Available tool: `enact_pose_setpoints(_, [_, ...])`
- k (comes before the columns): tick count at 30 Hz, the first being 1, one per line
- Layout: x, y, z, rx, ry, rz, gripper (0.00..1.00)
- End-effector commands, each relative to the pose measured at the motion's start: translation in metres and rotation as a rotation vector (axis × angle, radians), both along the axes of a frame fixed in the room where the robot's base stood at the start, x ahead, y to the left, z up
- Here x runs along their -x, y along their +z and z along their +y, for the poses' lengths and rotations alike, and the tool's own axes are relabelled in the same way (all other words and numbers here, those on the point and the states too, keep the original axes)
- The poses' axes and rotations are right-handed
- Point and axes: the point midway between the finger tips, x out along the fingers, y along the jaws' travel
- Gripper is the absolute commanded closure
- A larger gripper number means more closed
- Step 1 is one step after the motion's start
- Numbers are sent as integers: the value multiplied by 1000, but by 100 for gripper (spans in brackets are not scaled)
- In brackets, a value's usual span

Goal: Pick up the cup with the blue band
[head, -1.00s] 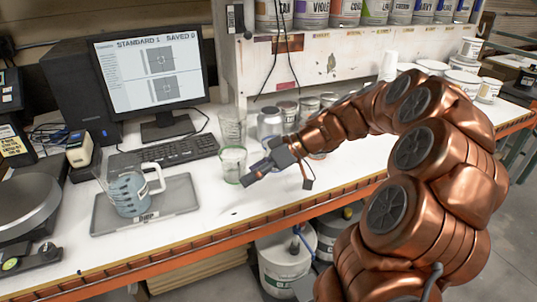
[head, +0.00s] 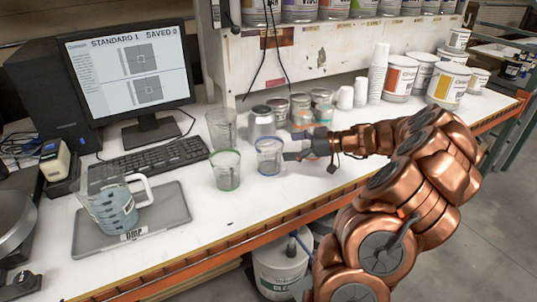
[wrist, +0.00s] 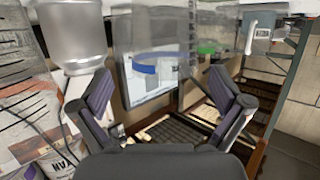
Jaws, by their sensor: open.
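The clear cup with the blue band (head: 269,158) stands upright on the white bench. My gripper (head: 290,150) is just to its right at about cup height, pointing at it. In the wrist view the blue-banded cup (wrist: 145,69) shows ahead, between my open gripper's (wrist: 160,92) two fingers. The fingers are apart and hold nothing. I cannot tell exactly how far the fingertips are from the cup wall.
A green-banded cup (head: 226,170) stands left of the blue-banded one, with a taller clear cup (head: 222,130) behind. A metallic can (head: 261,122) is close behind. A pitcher (head: 112,205) sits on a grey scale (head: 168,212). Stacked white cups (head: 377,74) stand back right.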

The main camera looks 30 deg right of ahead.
Motion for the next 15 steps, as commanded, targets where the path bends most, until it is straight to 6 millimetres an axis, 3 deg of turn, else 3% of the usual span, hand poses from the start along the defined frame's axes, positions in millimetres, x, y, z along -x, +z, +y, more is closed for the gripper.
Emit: enact_pose_setpoints(15, [-41,-15,41,-3,9,4,0])
